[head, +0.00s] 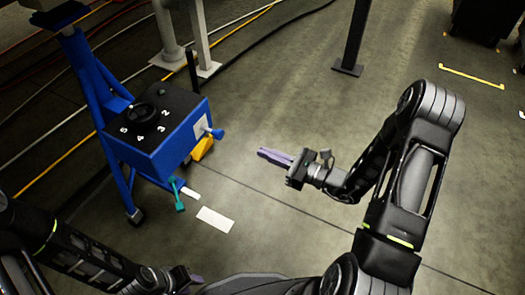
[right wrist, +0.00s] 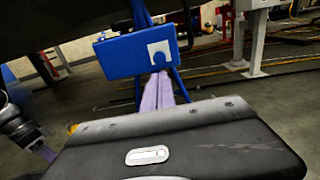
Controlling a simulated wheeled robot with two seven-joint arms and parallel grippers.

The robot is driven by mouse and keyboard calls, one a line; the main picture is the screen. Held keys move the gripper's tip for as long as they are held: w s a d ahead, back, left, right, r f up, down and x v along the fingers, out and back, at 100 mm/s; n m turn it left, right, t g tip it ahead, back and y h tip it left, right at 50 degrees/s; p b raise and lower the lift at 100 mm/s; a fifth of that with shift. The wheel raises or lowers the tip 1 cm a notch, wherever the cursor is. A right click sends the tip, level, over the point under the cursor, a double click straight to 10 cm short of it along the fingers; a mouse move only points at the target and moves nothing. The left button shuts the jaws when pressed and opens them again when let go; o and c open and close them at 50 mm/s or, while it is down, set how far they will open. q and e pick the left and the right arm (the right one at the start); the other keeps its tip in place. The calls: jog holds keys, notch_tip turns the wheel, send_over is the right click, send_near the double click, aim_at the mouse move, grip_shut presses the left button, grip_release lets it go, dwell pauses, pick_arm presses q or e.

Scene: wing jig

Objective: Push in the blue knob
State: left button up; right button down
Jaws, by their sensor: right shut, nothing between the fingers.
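The blue knob (head: 217,133) sticks out from a white plate (head: 201,127) on the right side of a blue box with a black numbered top. In the right wrist view the white plate (right wrist: 151,48) faces me, with a blue patch at its middle that may be the knob. My right gripper (head: 262,153) has its purple fingers shut and empty. It points left toward the box, apart from the knob, with floor showing between them. In the right wrist view its fingers (right wrist: 158,90) lie below the plate. My left gripper (head: 197,279) is at the bottom edge, mostly hidden.
The blue box (head: 165,150) stands on a blue wheeled frame (head: 90,75). A yellow part (head: 203,148) sits just below the knob, and a teal handle (head: 177,194) hangs lower down. Grey posts stand behind.

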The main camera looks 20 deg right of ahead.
aim_at(222, 134)
jog(key=b+x, duration=0.3)
jog(key=x, duration=0.8)
jog(key=shift+w+a+f, duration=0.1)
jog(key=shift+w+a, duration=0.1)
jog(key=shift+w, duration=0.05)
jog(key=shift+w+a, duration=0.2)
jog(key=shift+w, duration=0.1)
jog(key=shift+a, duration=0.1)
jog(key=x, duration=0.3)
jog(key=shift+w+a, duration=0.1)
jog(key=shift+w, duration=0.15)
jog(key=shift+r, duration=0.25)
